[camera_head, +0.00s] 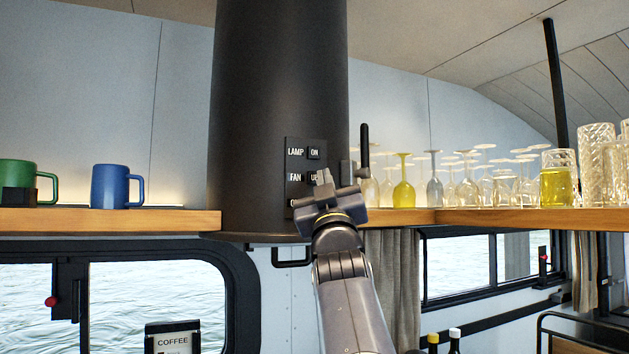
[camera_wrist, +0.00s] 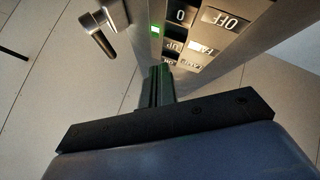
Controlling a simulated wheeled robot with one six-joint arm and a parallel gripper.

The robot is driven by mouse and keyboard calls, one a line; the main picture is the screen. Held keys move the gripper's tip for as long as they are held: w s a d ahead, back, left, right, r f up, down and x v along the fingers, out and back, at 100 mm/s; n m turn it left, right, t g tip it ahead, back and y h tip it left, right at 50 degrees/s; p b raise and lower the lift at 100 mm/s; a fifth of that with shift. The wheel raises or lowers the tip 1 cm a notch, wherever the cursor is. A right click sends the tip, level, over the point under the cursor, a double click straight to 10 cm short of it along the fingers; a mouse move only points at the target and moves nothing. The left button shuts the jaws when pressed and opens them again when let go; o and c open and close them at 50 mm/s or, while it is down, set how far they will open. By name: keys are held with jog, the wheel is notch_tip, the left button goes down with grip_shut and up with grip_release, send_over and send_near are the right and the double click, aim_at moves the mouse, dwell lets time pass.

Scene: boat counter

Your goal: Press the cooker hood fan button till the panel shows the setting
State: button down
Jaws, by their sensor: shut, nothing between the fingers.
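The cooker hood (camera_head: 270,110) is a dark column with a black control panel (camera_head: 291,150). In the head view I read LAMP beside an ON button (camera_head: 314,153), and FAN beside an UP button (camera_head: 312,177), partly hidden. My gripper (camera_head: 323,178) is shut and empty in front of the lower panel, covering its bottom part. In the wrist view the panel is upside down. Its fan UP button (camera_wrist: 176,46), an OFF button (camera_wrist: 223,19) and a tile showing 0 (camera_wrist: 180,15) are visible. My fingertips (camera_wrist: 161,70) are close to the ON and UP buttons; contact cannot be told.
A small green light (camera_wrist: 156,30) is lit beside the panel. A black upright handle (camera_head: 365,150) stands right of the hood. Wooden shelves hold a green mug (camera_head: 16,175), a blue mug (camera_head: 112,186) and several glasses (camera_head: 404,182), close on both sides of the hood.

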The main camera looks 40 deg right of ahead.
jog(key=s, duration=0.2)
jog(key=s+a, duration=0.1)
jog(key=s, duration=0.1)
jog(key=shift+w, duration=0.15)
dwell(0.6)
jog(key=shift+s+a+p, duration=0.25)
jog(key=shift+s+p, duration=0.2)
jog(key=shift+s, duration=0.55)
jog(key=shift+s+a+p, duration=0.2)
jog(key=shift+s+p, duration=0.2)
jog(key=shift+s, duration=0.6)
jog(key=shift+w, duration=0.1)
